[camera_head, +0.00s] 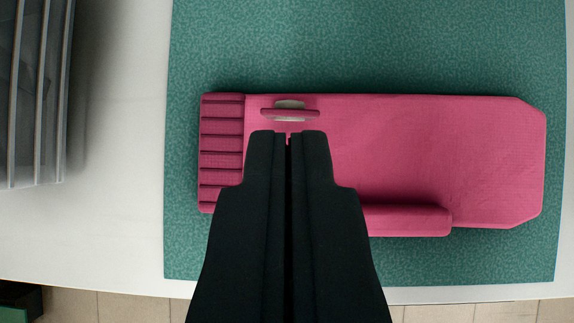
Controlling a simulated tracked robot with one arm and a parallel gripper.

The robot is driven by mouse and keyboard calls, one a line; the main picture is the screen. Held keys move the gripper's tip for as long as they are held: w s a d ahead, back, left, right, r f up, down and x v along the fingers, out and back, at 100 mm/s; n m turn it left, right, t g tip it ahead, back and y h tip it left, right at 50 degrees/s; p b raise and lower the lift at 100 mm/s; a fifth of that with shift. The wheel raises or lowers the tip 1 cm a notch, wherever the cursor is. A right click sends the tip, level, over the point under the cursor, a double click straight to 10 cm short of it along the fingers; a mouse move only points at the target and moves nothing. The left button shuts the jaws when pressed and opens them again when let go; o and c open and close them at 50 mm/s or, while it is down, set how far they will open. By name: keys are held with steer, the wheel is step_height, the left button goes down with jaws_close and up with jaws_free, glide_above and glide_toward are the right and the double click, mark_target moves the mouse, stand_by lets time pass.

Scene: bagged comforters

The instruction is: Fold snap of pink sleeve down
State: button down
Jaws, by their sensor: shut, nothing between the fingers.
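The pink sleeve (420,140) lies flat on a green mat, with a ribbed band at its left end and cut corners at its right end. Near its upper left edge is the snap (290,113), a raised pink strip with a pale grey part behind it. A rolled pink edge (408,221) runs along the lower side. My gripper (289,137) is shut and empty, its tips over the sleeve just below the snap. No clear contact shows. My gripper hides the sleeve's lower left middle.
The green mat (370,45) lies on a white table (120,215) and is bare above the sleeve. A grey slatted container (35,95) stands at the far left. The table's front edge and a tiled floor (135,307) show at the bottom, with a dark green object (18,300) at lower left.

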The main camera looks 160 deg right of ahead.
mark_target(290, 103)
steer(key=x, duration=0.8)
steer(key=shift+a, duration=0.15)
steer(key=shift+s+d+t+b, duration=0.15)
steer(key=shift+d+t+b, duration=0.05)
steer(key=shift+t+b, duration=0.15)
